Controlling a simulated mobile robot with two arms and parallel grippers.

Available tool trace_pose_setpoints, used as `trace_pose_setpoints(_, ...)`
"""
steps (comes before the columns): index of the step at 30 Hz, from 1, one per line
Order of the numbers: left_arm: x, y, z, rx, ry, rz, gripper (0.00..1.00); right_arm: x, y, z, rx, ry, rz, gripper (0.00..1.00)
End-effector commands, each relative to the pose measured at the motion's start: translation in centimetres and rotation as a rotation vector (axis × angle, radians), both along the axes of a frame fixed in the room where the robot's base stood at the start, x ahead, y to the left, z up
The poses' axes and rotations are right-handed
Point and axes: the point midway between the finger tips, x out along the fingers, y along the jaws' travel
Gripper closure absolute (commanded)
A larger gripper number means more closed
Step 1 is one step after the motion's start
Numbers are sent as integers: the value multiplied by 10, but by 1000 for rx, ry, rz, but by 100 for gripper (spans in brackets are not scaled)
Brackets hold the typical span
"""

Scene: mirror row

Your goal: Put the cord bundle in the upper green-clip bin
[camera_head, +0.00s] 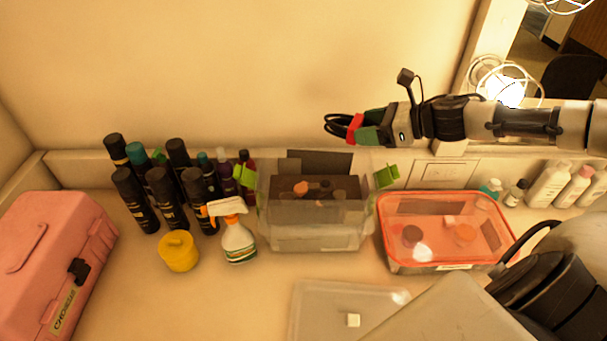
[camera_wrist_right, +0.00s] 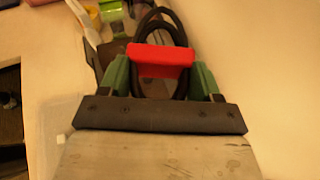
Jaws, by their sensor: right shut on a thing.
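The cord bundle (camera_head: 338,124) is a black coiled cord with a red band. My right gripper (camera_head: 360,128), with green fingers, is shut on it and holds it in the air against the wall, above and slightly right of the green-clip bin. In the right wrist view the red band (camera_wrist_right: 160,60) of the bundle lies between the green fingers (camera_wrist_right: 160,80). The clear bin with green clips (camera_head: 315,235) stands on the counter near the wall; dark and orange-brown contents show inside. Whether it is stacked on another bin is unclear. My left gripper is out of view.
A clear bin with an orange rim (camera_head: 390,235) stands right of it. A spray bottle (camera_head: 238,240), a yellow tub (camera_head: 179,251) and several dark bottles (camera_head: 160,195) stand left, beside a pink case (camera_head: 50,250). A clear lid (camera_head: 320,315) lies in front.

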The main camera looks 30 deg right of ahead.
Motion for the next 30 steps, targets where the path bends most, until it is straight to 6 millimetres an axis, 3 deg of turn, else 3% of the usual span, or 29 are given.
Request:
trace_pose_setpoints(8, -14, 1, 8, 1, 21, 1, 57, 8, 25, -13, 7, -4, 1, 65)
trace_pose_setpoints(14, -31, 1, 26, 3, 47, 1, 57, 14, 42, -20, 7, -4, 1, 65)
trace_pose_setpoints(24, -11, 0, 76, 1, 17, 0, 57, 32, 95, -49, 7, -3, 5, 65)
trace_pose_setpoints(30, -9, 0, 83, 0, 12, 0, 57, 37, 110, -67, 2, -2, 2, 65)
